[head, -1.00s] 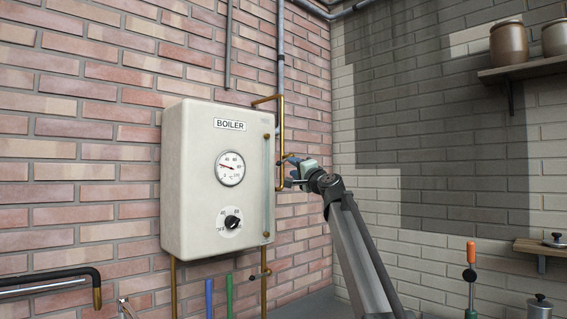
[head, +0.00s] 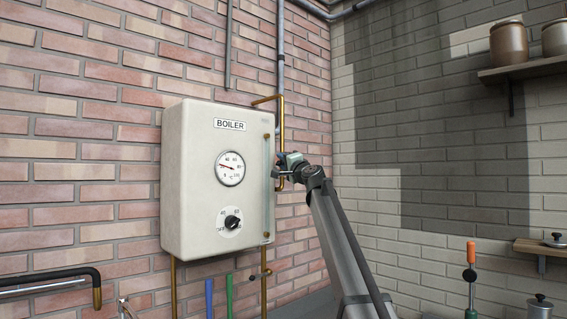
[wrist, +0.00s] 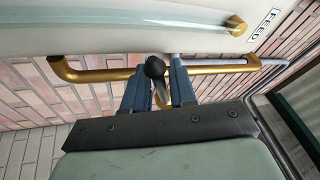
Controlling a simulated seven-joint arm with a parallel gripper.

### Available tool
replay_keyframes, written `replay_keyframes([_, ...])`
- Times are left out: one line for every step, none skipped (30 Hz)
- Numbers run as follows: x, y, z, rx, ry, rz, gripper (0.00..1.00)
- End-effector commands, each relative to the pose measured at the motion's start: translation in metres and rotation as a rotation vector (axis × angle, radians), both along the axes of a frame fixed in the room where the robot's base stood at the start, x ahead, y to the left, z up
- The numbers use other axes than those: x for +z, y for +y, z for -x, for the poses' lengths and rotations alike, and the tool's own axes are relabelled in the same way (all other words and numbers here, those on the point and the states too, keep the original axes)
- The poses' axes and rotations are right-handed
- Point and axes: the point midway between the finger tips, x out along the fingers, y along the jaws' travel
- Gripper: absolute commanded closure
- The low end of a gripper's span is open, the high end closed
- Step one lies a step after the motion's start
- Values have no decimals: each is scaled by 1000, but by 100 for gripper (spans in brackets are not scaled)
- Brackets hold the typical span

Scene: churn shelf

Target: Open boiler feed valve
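The boiler feed valve shows in the wrist view as a lever with a black ball knob (wrist: 155,67) on the brass pipe (wrist: 95,75). A FEED label (wrist: 265,24) sits close by on the boiler. My gripper (wrist: 158,80) has its two blue fingers apart, one on each side of the lever. The knob shows between the fingertips; I cannot tell whether either finger touches it. In the head view my gripper (head: 279,170) is at the right side of the boiler (head: 205,180), by the brass pipe, and hides the lever.
The boiler's front has a gauge (head: 230,168) and a dial (head: 232,222). A sight glass tube (head: 268,185) runs along its right edge, close to my gripper. Shelves with jars (head: 509,42) are far right. The space between the boiler and the grey wall is mostly free.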

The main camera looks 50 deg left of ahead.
Motion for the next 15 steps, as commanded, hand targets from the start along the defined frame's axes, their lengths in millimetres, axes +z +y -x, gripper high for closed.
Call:
replay_keyframes([0, 0, 0, 0, 0, 0, 79])
replay_keyframes([0, 0, 0, 0, 0, 0, 82])
replay_keyframes([0, 0, 0, 0, 0, 0, 86])
replay_keyframes([0, 0, 0, 0, 0, 0, 89])
replay_keyframes([0, 0, 0, 0, 0, 0, 92])
replay_keyframes([0, 0, 0, 0, 0, 0, 95])
replay_keyframes([0, 0, 0, 0, 0, 0, 98])
replay_keyframes([0, 0, 0, 0, 0, 0, 100])
replay_keyframes([0, 0, 0, 0, 0, 0, 100])
replay_keyframes([0, 0, 0, 0, 0, 0, 100])
replay_keyframes([0, 0, 0, 0, 0, 0, 100])
replay_keyframes([0, 0, 0, 0, 0, 0, 100])
replay_keyframes([0, 0, 0, 0, 0, 0, 100])
replay_keyframes([0, 0, 0, 0, 0, 0, 100])
replay_keyframes([0, 0, 0, 0, 0, 0, 100])
